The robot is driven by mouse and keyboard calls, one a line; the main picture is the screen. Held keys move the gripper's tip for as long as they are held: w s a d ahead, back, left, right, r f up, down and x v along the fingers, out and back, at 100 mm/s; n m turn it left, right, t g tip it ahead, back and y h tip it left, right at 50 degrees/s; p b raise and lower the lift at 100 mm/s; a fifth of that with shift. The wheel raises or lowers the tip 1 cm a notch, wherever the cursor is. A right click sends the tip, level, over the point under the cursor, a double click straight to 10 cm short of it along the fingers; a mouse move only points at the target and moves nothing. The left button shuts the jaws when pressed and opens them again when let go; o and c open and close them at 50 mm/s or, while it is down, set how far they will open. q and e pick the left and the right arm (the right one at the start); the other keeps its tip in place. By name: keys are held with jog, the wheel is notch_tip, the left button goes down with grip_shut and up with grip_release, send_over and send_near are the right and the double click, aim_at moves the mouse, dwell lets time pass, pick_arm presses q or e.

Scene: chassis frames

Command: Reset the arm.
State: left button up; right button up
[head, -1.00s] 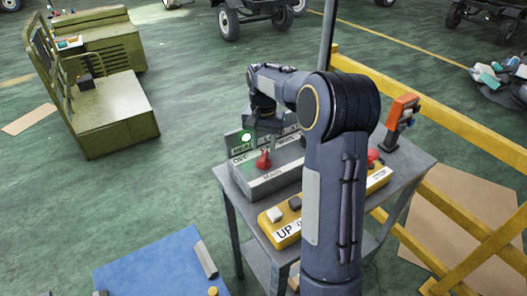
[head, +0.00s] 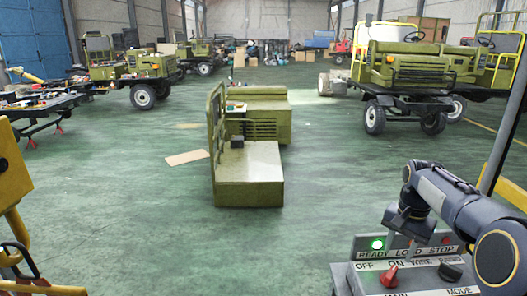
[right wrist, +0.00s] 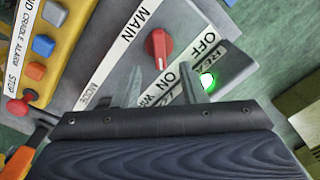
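My right arm comes in at the lower right of the head view, and my right gripper (head: 408,226) is over the grey control box (head: 352,280). The box has a lit green READY lamp (head: 377,244), a red MAIN knob (head: 388,276) and a dark MODE knob (head: 450,270). In the right wrist view my right gripper (right wrist: 160,78) has its two fingers apart with nothing between them. The red knob (right wrist: 158,46) shows just beyond the fingertips, by the ON label. The green lamp (right wrist: 207,81) glows to the right. My left gripper is not in view.
A yellow panel (right wrist: 42,50) with several coloured buttons lies beside the box in the right wrist view. An olive vehicle body (head: 248,180) stands mid-floor. Vehicles stand farther back, including an olive one (head: 420,65). Yellow metalwork (head: 10,180) is at the left edge.

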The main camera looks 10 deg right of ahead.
jog(key=s+a+r+n+t+y, duration=0.3)
jog(key=s+a+n+t, duration=0.15)
jog(key=s+a, duration=0.9)
jog(key=s+a+f+n, duration=0.4)
jog(key=s+a+f, duration=0.1)
jog(key=s, duration=0.6)
jog(key=shift+s+a+t+y, duration=0.3)
jog(key=shift+a+t, duration=0.15)
jog(key=shift+a, duration=0.4)
